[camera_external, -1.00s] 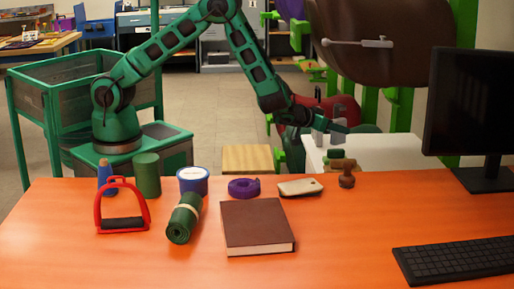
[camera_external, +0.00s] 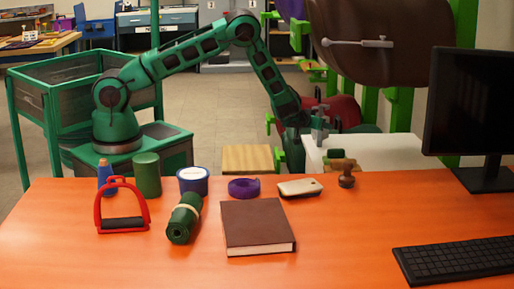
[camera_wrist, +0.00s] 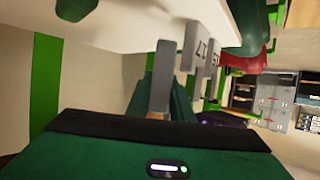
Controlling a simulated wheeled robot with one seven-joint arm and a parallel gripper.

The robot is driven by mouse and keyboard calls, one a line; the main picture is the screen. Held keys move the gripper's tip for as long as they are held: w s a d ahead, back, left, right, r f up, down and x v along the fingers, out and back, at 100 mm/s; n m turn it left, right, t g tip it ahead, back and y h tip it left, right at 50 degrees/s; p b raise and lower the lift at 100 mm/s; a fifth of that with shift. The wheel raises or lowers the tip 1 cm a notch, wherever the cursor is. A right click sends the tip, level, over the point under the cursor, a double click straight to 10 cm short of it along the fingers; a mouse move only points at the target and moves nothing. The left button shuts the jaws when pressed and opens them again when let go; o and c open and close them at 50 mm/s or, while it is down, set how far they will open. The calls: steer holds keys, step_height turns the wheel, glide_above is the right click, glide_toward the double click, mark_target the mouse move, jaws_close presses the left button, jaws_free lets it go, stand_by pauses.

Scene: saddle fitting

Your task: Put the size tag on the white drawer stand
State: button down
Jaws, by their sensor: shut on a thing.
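The white drawer stand (camera_external: 385,150) is behind the orange table, and its pale top also shows across the upper left of the wrist view (camera_wrist: 125,22). My gripper (camera_external: 318,128) is at the left part of the stand, its fingers upright in the external view. It is shut on the size tag, a light grey plate with dark characters (camera_wrist: 197,48), seen beside a grey finger in the wrist view. The tag is close to the stand's edge. I cannot tell whether it touches the top. The tag is too small to make out clearly in the external view.
A dark green item (camera_external: 336,153) and a brown wooden item (camera_external: 343,164) are near the stand's front left. The monitor (camera_external: 473,105) stands to the right. The stand's right part looks clear.

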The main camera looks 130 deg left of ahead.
mark_target(319, 138)
steer(key=shift+f, duration=2.95)
steer(key=shift+f, duration=0.15)
steer(key=c, duration=1.6)
jaws_free()
steer(key=shift+o, duration=0.2)
steer(key=shift+d, duration=0.1)
steer(key=v, duration=1.2)
steer(key=shift+w, duration=0.1)
